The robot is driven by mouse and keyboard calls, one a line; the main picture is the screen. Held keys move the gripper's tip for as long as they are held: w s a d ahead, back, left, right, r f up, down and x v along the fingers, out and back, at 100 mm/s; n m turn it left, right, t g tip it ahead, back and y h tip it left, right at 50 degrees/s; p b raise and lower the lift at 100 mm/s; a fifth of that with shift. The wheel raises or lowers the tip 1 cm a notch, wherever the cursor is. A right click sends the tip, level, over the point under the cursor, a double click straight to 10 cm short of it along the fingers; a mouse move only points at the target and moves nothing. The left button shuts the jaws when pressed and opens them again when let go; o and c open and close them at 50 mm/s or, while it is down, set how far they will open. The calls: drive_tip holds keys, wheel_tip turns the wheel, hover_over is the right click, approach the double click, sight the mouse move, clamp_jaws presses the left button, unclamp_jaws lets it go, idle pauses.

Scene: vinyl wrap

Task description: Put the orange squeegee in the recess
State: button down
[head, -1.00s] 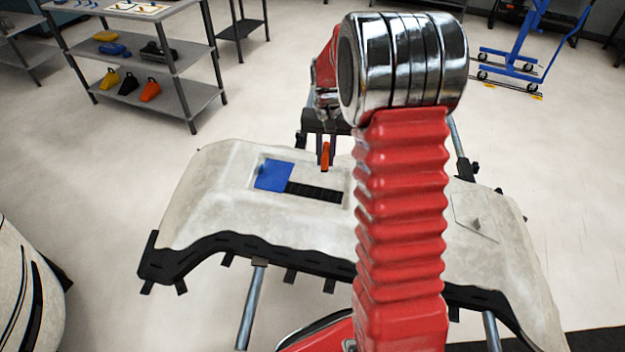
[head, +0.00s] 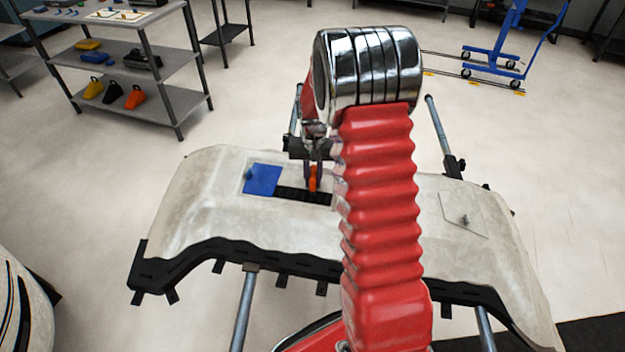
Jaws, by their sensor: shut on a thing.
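The orange squeegee (head: 313,180) is small and upright in the head view, held between the dark fingers of my gripper (head: 313,172). My gripper is shut on it. The squeegee shows over the right part of the shallow rectangular recess (head: 262,201) in the pale bumper-like panel (head: 185,213). Its lower end meets the black strip in the picture; I cannot tell whether it touches. My arm hides the panel just right of the recess.
The panel rests on a stand with metal legs (head: 243,310) and a black front edge (head: 200,260). A grey shelf (head: 165,110) at the back left holds several coloured tools. A blue wheeled stand (head: 505,45) is at the back right. The floor between is clear.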

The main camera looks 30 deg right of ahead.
sight(313, 172)
drive_tip(key=shift+f, duration=0.2)
drive_tip(key=shift+f, duration=0.1)
drive_tip(key=c, duration=1.7)
unclamp_jaws()
drive_tip(key=shift+o, duration=0.2)
wheel_tip(313, 172, up, 12)
drive_tip(key=shift+f, duration=0.2)
drive_tip(key=shift+r, duration=0.35)
